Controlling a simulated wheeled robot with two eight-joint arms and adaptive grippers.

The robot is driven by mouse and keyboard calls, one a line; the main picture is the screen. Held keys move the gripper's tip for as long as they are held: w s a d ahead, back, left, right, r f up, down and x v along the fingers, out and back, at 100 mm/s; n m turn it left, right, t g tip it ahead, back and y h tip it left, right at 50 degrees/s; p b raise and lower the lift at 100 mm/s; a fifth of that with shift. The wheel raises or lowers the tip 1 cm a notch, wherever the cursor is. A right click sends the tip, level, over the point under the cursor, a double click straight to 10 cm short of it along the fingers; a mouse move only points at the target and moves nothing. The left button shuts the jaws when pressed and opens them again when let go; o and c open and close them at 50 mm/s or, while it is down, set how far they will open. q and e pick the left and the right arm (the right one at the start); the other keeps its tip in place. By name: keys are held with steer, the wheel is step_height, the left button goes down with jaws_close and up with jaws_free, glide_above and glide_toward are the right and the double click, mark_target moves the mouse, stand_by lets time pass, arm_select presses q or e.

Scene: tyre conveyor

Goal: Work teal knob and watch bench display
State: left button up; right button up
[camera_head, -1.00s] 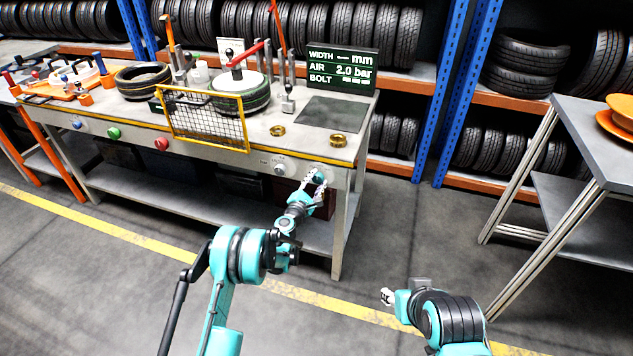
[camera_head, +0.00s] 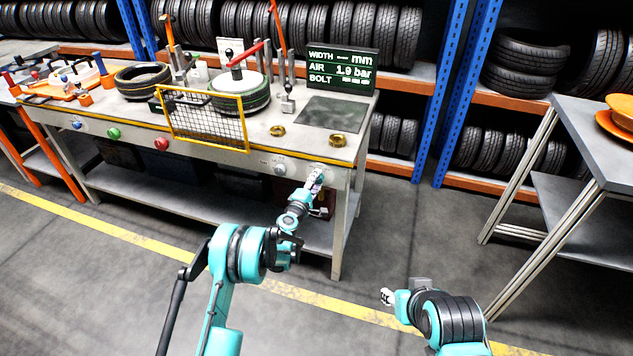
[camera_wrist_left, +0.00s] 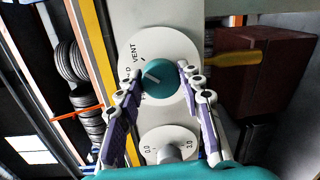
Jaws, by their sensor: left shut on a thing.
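The teal knob (camera_wrist_left: 162,92) sits on a round white dial plate (camera_wrist_left: 135,50) in the left wrist view. VENT is readable on the plate; other lettering is partly hidden by a finger. The knob's white mark points up and left. My left gripper (camera_wrist_left: 160,71) is shut on the knob, one finger on each side. In the head view my left gripper (camera_head: 315,181) is at the bench front's right end and mostly hides the knob. The bench display (camera_head: 341,71) reads AIR 1.9 bar, with dashes for WIDTH and BOLT. My right gripper (camera_head: 387,297) is low, away from the bench.
A yellow mesh guard (camera_head: 203,119) stands at the bench edge before a tyre (camera_head: 238,97). Right of the bench, a grey table (camera_head: 600,140) stands across clear floor.

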arm_select(q)
steer(key=shift+f+m, duration=0.1)
steer(key=shift+m, duration=0.4)
steer(key=shift+d, duration=0.1)
steer(key=o, duration=1.1)
steer(key=shift+o, duration=0.2)
steer(key=v, duration=1.2)
